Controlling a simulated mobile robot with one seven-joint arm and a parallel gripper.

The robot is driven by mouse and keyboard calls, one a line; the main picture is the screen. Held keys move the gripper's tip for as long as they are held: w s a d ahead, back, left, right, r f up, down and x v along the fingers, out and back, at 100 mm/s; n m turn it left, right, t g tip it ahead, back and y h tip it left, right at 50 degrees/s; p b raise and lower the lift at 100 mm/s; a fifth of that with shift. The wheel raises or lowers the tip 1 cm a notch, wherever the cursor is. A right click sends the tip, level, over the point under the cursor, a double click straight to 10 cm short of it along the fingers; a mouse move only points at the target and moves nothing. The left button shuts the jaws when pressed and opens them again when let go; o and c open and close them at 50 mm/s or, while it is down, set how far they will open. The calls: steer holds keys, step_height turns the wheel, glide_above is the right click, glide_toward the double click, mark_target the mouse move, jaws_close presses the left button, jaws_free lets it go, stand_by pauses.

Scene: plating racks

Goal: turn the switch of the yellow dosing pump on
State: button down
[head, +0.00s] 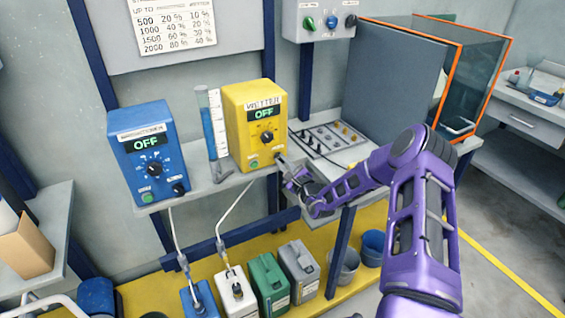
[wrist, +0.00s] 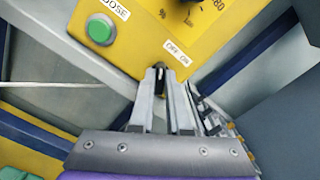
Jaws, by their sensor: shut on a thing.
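The yellow dosing pump (head: 236,128) stands on the wall shelf in the head view, and its display reads OFF. Its face also fills the top of the wrist view (wrist: 140,35). My gripper (head: 283,161) reaches the pump's lower right corner from the right. In the wrist view the gripper (wrist: 161,74) is shut on the dark switch (wrist: 160,84), just below the OFF ON label (wrist: 177,52). The fingers hide most of the switch, so I cannot tell its exact angle. The green dose button (wrist: 100,30) is left of the label.
A blue pump (head: 150,187), also reading OFF, and a measuring cylinder (head: 213,125) stand to the left on the same shelf (head: 200,187). A grey panel (head: 395,85) rises behind my arm. Canisters and buckets (head: 268,284) stand below on yellow flooring.

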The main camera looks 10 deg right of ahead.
steer(key=shift+m, duration=0.3)
steer(key=m+p, duration=0.1)
steer(key=m, duration=0.2)
steer(key=shift+d+p, duration=0.15)
steer(key=shift+p, duration=0.15)
steer(key=m+p, duration=0.1)
steer(key=m, duration=0.3)
steer(key=m+p, duration=0.1)
steer(key=m, duration=0.5)
steer(key=shift+d, duration=0.15)
steer(key=shift+f+m+p, duration=0.1)
steer(key=shift+m+p, duration=0.2)
steer(key=c, duration=0.9)
jaws_free()
steer(key=v, duration=1.7)
steer(key=shift+s+p, duration=0.15)
steer(key=shift+p, duration=0.2)
